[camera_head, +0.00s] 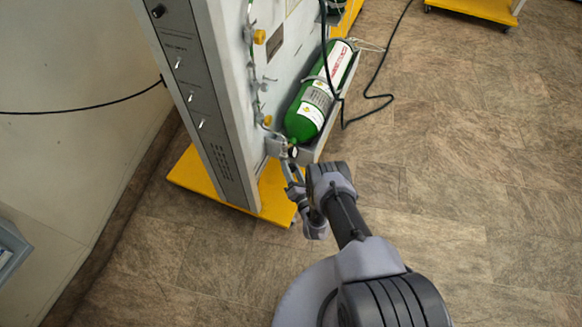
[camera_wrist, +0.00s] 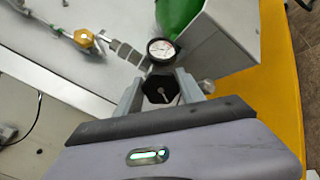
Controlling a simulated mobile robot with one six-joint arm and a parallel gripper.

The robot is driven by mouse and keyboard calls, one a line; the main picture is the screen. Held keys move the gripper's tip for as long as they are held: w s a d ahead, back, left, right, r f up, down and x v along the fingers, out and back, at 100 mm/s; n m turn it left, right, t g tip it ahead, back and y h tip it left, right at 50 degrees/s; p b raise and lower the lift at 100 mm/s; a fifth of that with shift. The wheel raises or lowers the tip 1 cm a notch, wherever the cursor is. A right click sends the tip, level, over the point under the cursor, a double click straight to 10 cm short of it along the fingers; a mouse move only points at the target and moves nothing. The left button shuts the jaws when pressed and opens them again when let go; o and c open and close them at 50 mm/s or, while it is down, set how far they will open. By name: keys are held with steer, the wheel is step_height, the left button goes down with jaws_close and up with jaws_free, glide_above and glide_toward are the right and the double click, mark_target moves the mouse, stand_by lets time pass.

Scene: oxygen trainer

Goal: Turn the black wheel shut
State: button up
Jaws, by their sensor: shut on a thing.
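The black wheel (camera_wrist: 158,88) sits below the round pressure gauge (camera_wrist: 160,48) in the wrist view, and its front face shows. My gripper (camera_wrist: 166,92) has one finger on each side of the wheel and is shut on it. In the head view my gripper (camera_head: 293,180) reaches the lower end of the green cylinder (camera_head: 308,115), at the valve. The wheel itself is too small and covered to make out there. The cylinder lies tilted in a grey bracket, and its green end (camera_wrist: 180,14) shows at the top of the wrist view.
The grey trainer panel (camera_head: 205,100) stands on a yellow base (camera_head: 235,197) close to my gripper. A yellow knob (camera_wrist: 83,38) on a metal pipe is left of the gauge. The bracket's grey wall (camera_wrist: 230,42) is close on the right. A black cable (camera_head: 375,95) hangs beside the cylinder. The floor to the right is clear.

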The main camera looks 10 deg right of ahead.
steer(key=m+p, duration=0.1)
steer(key=m, duration=0.4)
steer(key=shift+w+d+m+p, duration=0.1)
steer(key=shift+m+p, duration=0.2)
steer(key=shift+f+m, duration=0.1)
steer(key=shift+m, duration=2)
steer(key=o, duration=1.4)
steer(key=shift+c, duration=0.2)
steer(key=shift+f, duration=0.1)
steer(key=s+d+b, duration=0.2)
steer(key=s, duration=1.5)
steer(key=shift+s+b, duration=0.15)
steer(key=shift+b, duration=0.2)
